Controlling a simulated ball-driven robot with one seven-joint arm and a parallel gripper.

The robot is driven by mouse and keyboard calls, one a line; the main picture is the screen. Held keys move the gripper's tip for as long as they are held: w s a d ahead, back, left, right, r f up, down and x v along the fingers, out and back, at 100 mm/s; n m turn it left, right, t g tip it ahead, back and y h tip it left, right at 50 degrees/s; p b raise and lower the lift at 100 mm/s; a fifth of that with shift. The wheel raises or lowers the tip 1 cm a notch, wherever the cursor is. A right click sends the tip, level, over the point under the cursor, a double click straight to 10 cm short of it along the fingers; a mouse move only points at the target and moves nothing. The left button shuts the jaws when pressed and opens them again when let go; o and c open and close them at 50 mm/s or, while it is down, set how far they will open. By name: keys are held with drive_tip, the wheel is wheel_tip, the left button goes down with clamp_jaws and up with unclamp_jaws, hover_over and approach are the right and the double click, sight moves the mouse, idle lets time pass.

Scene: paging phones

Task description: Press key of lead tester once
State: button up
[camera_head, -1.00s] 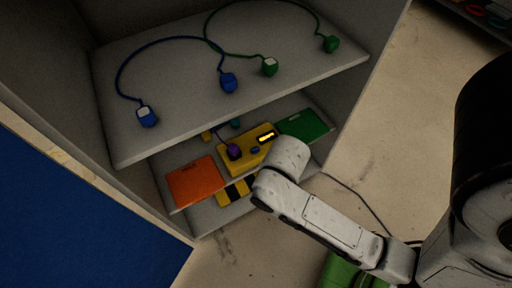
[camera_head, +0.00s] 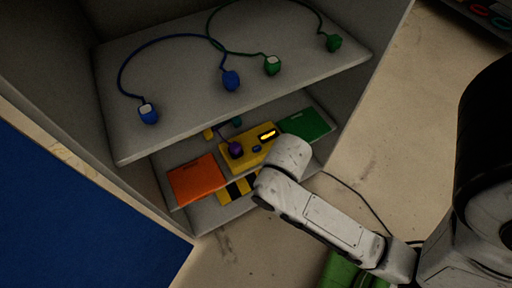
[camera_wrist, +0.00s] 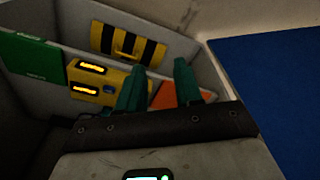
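The lead tester looks to be the yellow box (camera_head: 234,160) on the middle shelf, with a lit display, a small blue key (camera_head: 257,149) and a purple plug (camera_head: 236,149) on it. In the wrist view the yellow box (camera_wrist: 111,76) shows two lit strips, and the blue key (camera_wrist: 108,89) is just left of the near finger. My gripper (camera_wrist: 158,70) has two teal fingers set apart with nothing between them. It is in front of the box, and the left finger covers part of it.
An orange panel (camera_head: 196,180) and a green panel (camera_head: 306,125) flank the box. A black-and-yellow striped item (camera_head: 236,188) sits below. The upper shelf (camera_head: 180,105) overhangs and carries blue and green corded plugs (camera_head: 231,80). Open floor (camera_head: 380,140) lies to the right.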

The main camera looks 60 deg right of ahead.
clamp_jaws()
idle(1.3)
